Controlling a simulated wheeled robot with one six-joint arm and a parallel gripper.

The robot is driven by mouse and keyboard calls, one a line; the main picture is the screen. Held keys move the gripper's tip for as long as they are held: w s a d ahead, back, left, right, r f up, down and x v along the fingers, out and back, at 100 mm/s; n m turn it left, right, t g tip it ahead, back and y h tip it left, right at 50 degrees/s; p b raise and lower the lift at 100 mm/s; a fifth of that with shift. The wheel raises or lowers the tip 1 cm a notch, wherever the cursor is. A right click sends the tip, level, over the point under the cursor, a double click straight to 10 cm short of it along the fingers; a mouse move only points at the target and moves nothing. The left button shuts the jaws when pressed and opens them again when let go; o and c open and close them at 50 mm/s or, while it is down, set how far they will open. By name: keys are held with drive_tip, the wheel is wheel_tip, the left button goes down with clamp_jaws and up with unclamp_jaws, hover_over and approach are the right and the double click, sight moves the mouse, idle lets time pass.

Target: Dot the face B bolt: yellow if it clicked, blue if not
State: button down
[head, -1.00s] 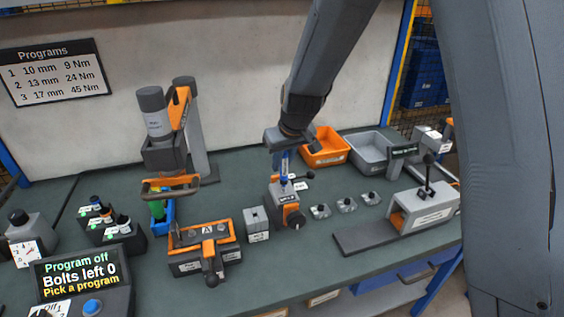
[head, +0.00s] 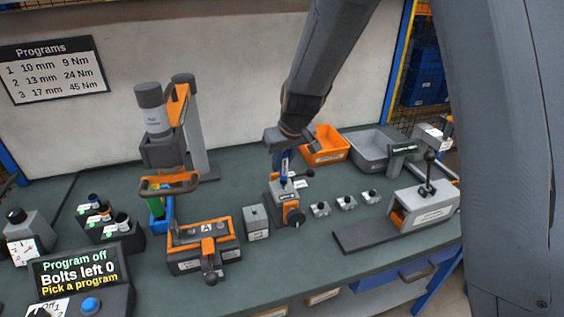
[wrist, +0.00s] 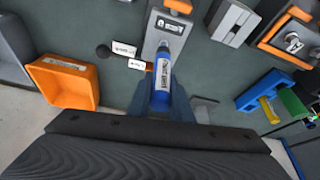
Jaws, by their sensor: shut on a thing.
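My gripper (head: 285,148) is shut on a blue pen (wrist: 161,85), held tip away from the wrist; its label is only partly readable. In the wrist view the pen's tip end lies over the fixture's grey plate (wrist: 152,47). I cannot tell whether the tip touches it. A bolt under the tip and any face B mark cannot be made out. An orange fixture marked A (head: 206,229) stands to the left.
A display (head: 80,272) reads "Program off, Bolts left 0, Pick a program". A grey block (head: 256,222) stands left of the fixture; several small grey pieces (head: 346,203) lie right. An orange bin (head: 326,147) and grey bin (head: 371,150) are behind. A tall tool (head: 158,130) stands left.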

wheel_tip(320, 180, up, 6)
drive_tip(key=p, duration=0.4)
idle(0.6)
idle(0.4)
drive_tip(key=s+d+f+m+h+b, duration=0.1)
drive_tip(key=s+d+f+m+b, duration=0.1)
drive_tip(key=d+f, duration=0.4)
drive_tip(key=s+d+f+m+h+b, duration=0.1)
drive_tip(key=s+d+f+m+b, duration=0.2)
drive_tip(key=d, duration=0.8)
wheel_tip(320, 180, down, 3)
drive_tip(key=shift+s+d+r, duration=0.1)
drive_tip(key=shift+s+d, duration=0.3)
drive_tip(key=shift+s, duration=0.75)
